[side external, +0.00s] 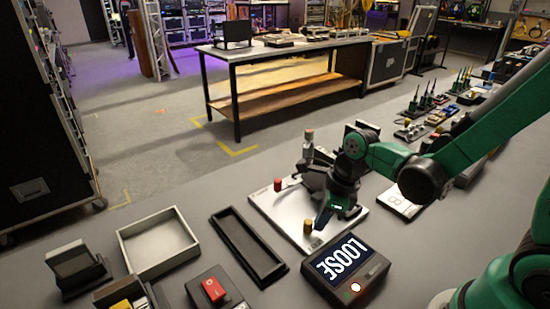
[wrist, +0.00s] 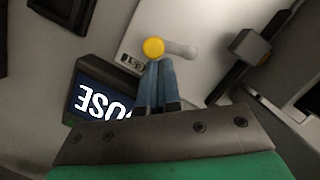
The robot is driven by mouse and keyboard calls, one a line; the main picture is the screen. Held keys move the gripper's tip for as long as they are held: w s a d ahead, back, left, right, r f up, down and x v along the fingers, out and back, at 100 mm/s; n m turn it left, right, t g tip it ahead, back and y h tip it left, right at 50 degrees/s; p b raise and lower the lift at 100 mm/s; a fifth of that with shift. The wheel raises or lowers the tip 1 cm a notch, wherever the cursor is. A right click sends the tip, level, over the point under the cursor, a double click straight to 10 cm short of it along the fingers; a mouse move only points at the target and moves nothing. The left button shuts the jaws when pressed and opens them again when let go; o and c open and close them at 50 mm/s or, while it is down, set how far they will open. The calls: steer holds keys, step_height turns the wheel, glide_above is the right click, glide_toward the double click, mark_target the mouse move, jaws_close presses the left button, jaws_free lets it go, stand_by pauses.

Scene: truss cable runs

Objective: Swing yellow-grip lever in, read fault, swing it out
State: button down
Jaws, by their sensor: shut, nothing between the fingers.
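The lever with the yellow grip (side external: 307,227) stands at the near edge of a white plate (side external: 268,205). In the wrist view its round yellow top (wrist: 153,48) shows, with a pale lever arm (wrist: 182,50) running right from it. My gripper (side external: 320,226) is shut and empty, low over the plate beside the yellow grip. In the wrist view my closed fingertips (wrist: 158,64) are right at the grip's edge; whether they touch it I cannot tell.
A black tray (side external: 248,247), a grey tray (side external: 160,243) and a red switch box (side external: 214,290) lie to the left. Several small devices line the right.

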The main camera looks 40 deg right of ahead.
steer(key=shift+w+a, duration=0.7)
steer(key=shift+w, duration=0.05)
stand_by(0.4)
steer(key=shift+d, duration=0.85)
steer(key=a+v, duration=0.1)
steer(key=v, duration=0.9)
steer(key=shift+s+a, duration=0.2)
steer(key=shift+s, duration=0.05)
